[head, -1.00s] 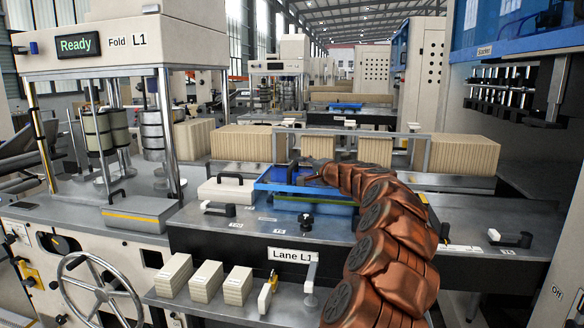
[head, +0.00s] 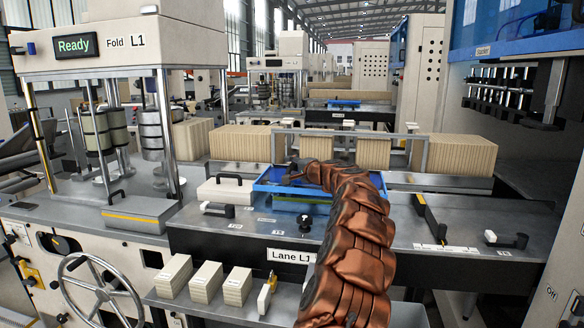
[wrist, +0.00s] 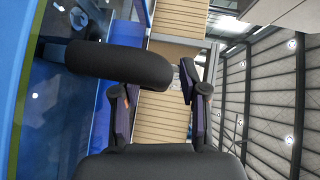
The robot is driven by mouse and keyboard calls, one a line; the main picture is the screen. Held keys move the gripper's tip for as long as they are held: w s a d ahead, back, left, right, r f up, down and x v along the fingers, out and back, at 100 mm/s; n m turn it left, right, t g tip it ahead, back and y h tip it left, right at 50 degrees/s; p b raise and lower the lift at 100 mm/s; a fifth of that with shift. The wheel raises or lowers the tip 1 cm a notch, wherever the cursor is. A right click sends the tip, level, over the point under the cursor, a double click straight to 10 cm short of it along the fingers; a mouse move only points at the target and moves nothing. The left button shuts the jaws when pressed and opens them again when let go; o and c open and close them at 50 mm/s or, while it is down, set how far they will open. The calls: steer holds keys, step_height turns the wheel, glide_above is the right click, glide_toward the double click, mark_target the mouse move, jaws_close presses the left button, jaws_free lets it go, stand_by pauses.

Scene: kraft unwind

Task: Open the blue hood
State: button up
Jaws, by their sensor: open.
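The blue hood (head: 265,185) lies low and looks shut on the Lane L1 bench in the head view, partly hidden by my copper-coloured arm. My gripper is at its top, but its fingers are hard to make out there. In the wrist view the hood's blue side (wrist: 15,80) fills the left edge. My open gripper (wrist: 160,78) has a thick black bar (wrist: 120,66), apparently the hood's handle, reaching across between its fingers. The bar covers the left fingertip. The right fingertip is just beyond the bar's end. I cannot tell whether they touch.
A white block with a black handle (head: 226,189) stands left of the hood. A metal rail frame (head: 345,132) and stacks of kraft sheets (head: 455,153) are behind. Small stacks (head: 206,282) stand on the front shelf.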

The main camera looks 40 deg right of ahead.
steer(key=shift+c, duration=0.3)
jaws_close()
stand_by(0.3)
